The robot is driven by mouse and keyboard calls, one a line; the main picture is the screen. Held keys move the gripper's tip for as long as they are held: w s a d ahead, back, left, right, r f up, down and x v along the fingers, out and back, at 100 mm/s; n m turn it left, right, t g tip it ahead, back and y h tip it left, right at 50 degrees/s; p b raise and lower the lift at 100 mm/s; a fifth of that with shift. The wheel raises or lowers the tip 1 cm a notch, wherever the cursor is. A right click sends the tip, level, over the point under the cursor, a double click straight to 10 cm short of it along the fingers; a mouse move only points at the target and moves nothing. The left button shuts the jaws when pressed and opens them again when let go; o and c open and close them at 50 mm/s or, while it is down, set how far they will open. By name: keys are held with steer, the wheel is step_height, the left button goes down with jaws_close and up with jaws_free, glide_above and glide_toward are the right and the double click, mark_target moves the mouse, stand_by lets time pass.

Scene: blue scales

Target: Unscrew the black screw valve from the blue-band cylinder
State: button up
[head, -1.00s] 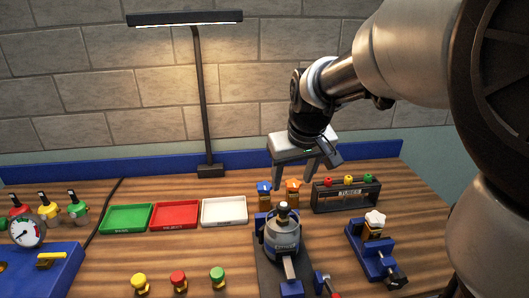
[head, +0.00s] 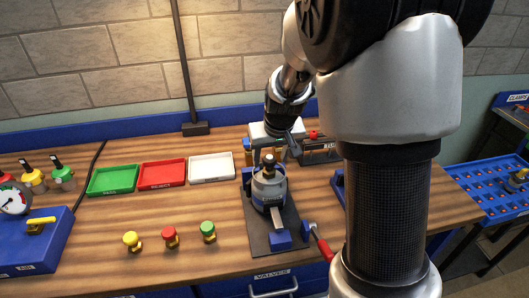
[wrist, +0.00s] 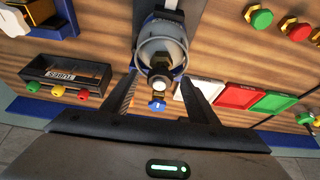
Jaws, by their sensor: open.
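The grey cylinder (head: 268,188) stands upright in a vise on a dark base plate in the middle of the bench. Blue shows around its body in the wrist view (wrist: 162,50). In the head view my gripper (head: 276,152) is just behind the cylinder top.
A tube rack (wrist: 65,72) stands to the right of the vise in the head view. Green (head: 112,179), red (head: 162,173) and white (head: 212,167) trays lie left. Yellow, red and green knobs stand in front of them. A red-handled tool (head: 319,240) lies beside the vise.

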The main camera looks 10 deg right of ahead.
mark_target(270, 158)
steer(key=shift+x, duration=1.5)
steer(key=c, duration=1.3)
steer(key=shift+o, duration=0.2)
steer(key=shift+f+b, duration=0.1)
steer(key=shift+b, duration=0.25)
steer(key=shift+n+b, duration=0.3)
steer(key=shift+b, duration=0.15)
steer(key=shift+n+y+b, duration=0.8)
steer(key=shift+n+b, duration=0.9)
steer(key=shift+b, duration=1)
steer(key=shift+r, duration=0.25)
steer(key=shift+r, duration=0.15)
steer(key=shift+r+p, duration=0.8)
steer(key=shift+r, duration=0.3)
